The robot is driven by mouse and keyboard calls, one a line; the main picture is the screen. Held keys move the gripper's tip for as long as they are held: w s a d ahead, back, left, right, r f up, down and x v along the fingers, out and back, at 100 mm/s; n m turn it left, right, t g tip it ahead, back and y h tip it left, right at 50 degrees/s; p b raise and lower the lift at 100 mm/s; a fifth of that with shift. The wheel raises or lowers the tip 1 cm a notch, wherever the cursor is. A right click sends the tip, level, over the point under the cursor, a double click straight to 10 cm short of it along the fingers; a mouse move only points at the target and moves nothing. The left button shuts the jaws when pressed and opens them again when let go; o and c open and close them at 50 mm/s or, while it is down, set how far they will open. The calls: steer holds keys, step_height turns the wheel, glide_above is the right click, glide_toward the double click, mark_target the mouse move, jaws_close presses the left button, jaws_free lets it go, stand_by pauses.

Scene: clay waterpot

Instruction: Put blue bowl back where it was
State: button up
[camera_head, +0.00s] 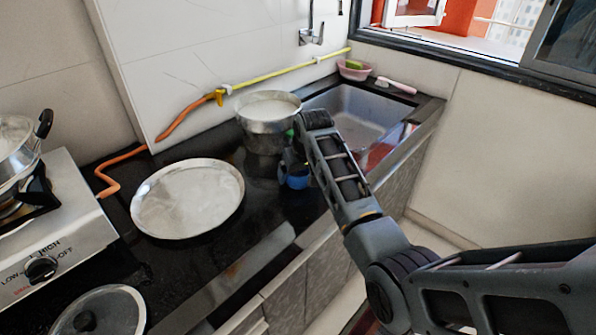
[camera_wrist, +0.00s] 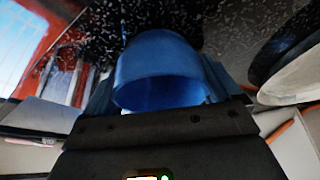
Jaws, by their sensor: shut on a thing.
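The blue bowl (camera_wrist: 160,72) fills the middle of the wrist view, its opening turned toward the wrist camera. My gripper (camera_head: 291,166) is shut on the bowl, with a finger on each side of it. In the head view only a small blue part of the bowl (camera_head: 298,182) shows beneath my gripper, over the black counter beside the sink. My arm and gripper hide the rest. I cannot tell whether the bowl touches the counter.
A metal pot (camera_head: 268,120) stands close behind my gripper. A wide round metal plate (camera_head: 188,198) lies to its left. The sink (camera_head: 358,112) is behind to the right. A stove (camera_head: 62,232) stands at left, and a lid (camera_head: 100,312) at the front left.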

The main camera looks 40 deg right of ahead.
steer(key=o, duration=0.8)
steer(key=shift+r, duration=0.25)
steer(key=v, duration=1.1)
steer(key=shift+s+r, duration=0.2)
steer(key=shift+r, duration=0.15)
